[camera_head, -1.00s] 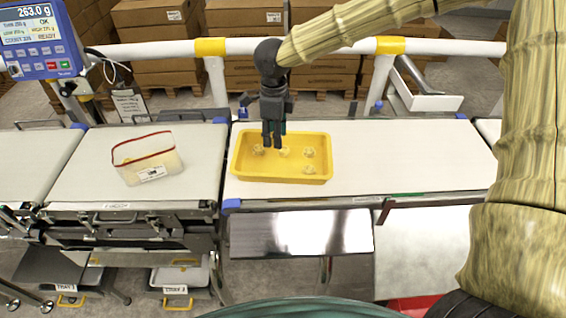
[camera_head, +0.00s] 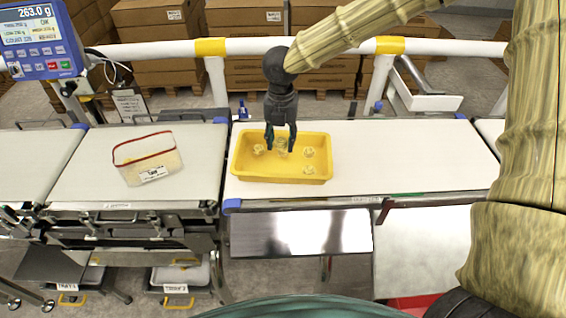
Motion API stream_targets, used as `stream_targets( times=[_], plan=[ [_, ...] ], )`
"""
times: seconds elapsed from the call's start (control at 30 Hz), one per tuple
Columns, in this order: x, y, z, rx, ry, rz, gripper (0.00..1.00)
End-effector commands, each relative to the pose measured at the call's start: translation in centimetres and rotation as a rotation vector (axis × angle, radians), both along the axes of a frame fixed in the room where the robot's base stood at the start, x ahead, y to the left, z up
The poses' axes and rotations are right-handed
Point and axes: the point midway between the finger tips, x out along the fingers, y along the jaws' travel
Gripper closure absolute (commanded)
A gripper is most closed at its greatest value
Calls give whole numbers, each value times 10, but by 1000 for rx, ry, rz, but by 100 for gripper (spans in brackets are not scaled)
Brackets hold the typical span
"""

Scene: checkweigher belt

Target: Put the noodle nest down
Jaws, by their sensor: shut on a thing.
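My gripper (camera_head: 281,148) points down over the yellow tray (camera_head: 250,178) on the white belt. It is shut on a pale noodle nest (camera_head: 281,149), which shows between the fingertips, partly covered by them. I cannot tell whether the held nest touches the tray floor. Other noodle nests lie in the tray: one at the left (camera_head: 259,150), one at the right (camera_head: 308,153) and one at the front right (camera_head: 308,170).
A clear bag with a red top edge (camera_head: 148,160) lies on the left belt section. The weighing display (camera_head: 38,40) reads 263.0 g and OK. A white and yellow rail (camera_head: 160,50) runs behind the belts. The belt right of the tray (camera_head: 410,155) is clear.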

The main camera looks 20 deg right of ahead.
Motion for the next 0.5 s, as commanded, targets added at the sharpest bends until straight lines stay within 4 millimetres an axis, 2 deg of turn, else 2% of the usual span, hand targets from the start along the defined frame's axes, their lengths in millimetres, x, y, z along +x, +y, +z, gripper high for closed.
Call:
stream_targets(
  times=[0.13,0.33,0.5],
  plan=[
    [-2,-2,-1,0,0,-154,75],
    [-3,-3,-3,1,1,-255,75],
    [-3,-3,-22,-1,4,-267,75]
  ],
)
